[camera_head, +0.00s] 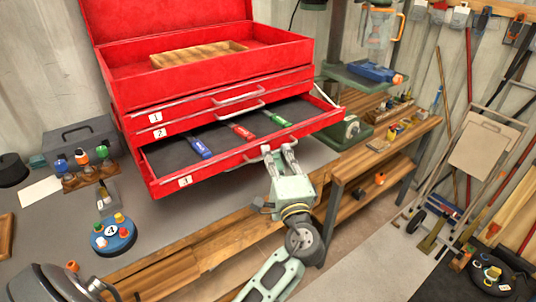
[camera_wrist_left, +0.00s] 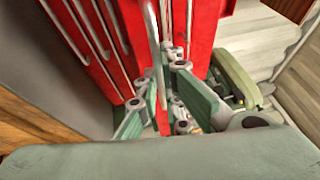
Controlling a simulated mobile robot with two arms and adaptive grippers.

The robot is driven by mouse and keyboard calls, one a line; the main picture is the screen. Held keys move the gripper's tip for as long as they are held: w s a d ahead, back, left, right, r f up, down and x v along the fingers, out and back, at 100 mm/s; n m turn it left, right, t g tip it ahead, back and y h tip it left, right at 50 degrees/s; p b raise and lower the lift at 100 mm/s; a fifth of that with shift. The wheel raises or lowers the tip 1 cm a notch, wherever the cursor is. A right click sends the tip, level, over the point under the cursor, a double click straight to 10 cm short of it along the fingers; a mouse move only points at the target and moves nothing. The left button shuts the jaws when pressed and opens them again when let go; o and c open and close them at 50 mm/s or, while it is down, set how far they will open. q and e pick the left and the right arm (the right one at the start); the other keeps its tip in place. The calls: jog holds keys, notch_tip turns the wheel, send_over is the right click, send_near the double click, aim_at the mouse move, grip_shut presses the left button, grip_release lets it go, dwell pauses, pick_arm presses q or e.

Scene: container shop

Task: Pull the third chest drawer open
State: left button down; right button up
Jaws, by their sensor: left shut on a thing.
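The red tool chest (camera_head: 200,60) stands on the grey workbench. Its third drawer (camera_head: 225,165), labelled 3, is pulled out, and its dark inside holds a blue, a red and a green item. Drawers 1 and 2 above it are shut. My left gripper (camera_head: 279,153) is shut on the third drawer's handle (camera_head: 256,155) at the drawer's front. The left wrist view shows its fingers (camera_wrist_left: 165,75) at the pale handle bar (camera_wrist_left: 153,45) against the red chest. My right gripper is not in view.
A blue round holder (camera_head: 113,236) with coloured pieces and a wooden rack of small bottles (camera_head: 90,175) stand on the bench to the left. A wooden shelf unit (camera_head: 385,150) stands to the right. Free floor (camera_head: 360,250) shows in front of it.

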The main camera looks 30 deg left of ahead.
pick_arm(q)
jog(key=d, duration=0.1)
jog(key=s+d, duration=0.1)
jog(key=d, duration=0.1)
jog(key=s+d+b, duration=0.1)
jog(key=d, duration=0.1)
jog(key=shift+s+d+f, duration=0.1)
jog(key=shift+s+f, duration=0.05)
jog(key=shift+f, duration=0.05)
jog(key=c, duration=1.9)
grip_release()
jog(key=v, duration=0.7)
jog(key=shift+s+d+r, duration=0.1)
